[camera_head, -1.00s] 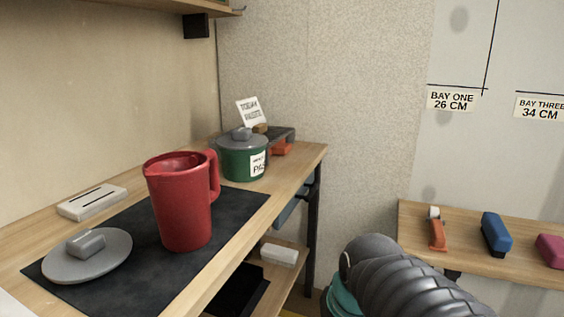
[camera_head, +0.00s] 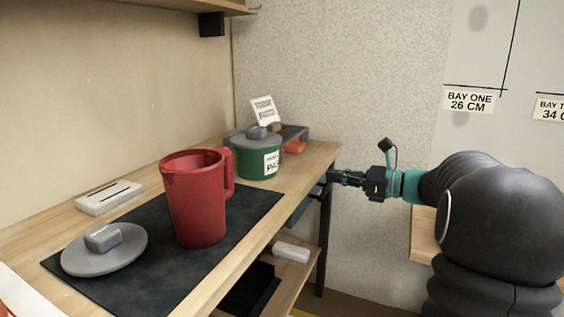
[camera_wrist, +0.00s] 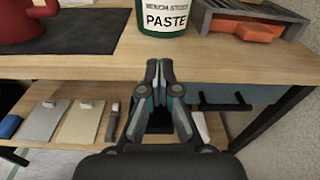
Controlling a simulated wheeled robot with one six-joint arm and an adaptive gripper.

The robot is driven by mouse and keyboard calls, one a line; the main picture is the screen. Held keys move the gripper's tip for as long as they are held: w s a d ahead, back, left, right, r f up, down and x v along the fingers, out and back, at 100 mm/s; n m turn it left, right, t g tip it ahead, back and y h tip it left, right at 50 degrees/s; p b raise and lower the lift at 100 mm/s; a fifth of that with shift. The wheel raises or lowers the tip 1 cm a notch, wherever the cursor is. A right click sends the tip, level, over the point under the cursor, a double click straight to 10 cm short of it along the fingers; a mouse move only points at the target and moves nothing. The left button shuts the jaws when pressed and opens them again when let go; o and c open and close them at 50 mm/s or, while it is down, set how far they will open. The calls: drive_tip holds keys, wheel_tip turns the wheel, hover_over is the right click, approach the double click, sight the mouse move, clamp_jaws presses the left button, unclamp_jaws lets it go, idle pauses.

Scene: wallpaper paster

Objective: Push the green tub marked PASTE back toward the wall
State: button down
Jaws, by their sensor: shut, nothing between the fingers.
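The green tub (camera_head: 257,162) stands upright on the wooden bench near its far end, with a grey lid, a grey knob and a white label. In the wrist view the label on the tub (camera_wrist: 166,19) reads PASTE, and only the tub's lower part shows. My gripper (camera_head: 334,177) is at the bench's front edge, to the right of the tub and apart from it. In the wrist view my gripper (camera_wrist: 160,66) is shut and empty, with its fingertips pointing toward the bench edge just below the tub.
A red jug (camera_head: 196,202) stands on a dark mat (camera_head: 130,285), beside a grey lid (camera_head: 104,250). A grey tray (camera_wrist: 240,12) with an orange item (camera_wrist: 247,31) sits right of the tub. A blue drawer (camera_wrist: 235,95) and a lower shelf (camera_wrist: 60,105) are under the bench.

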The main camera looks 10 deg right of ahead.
drive_tip(key=r+m, duration=0.1)
drive_tip(key=r, duration=0.1)
approach(275, 159)
drive_tip(key=shift+y, duration=0.3)
drive_tip(key=x, duration=0.7)
drive_tip(key=shift+a+f, duration=0.15)
drive_tip(key=shift+f, duration=0.05)
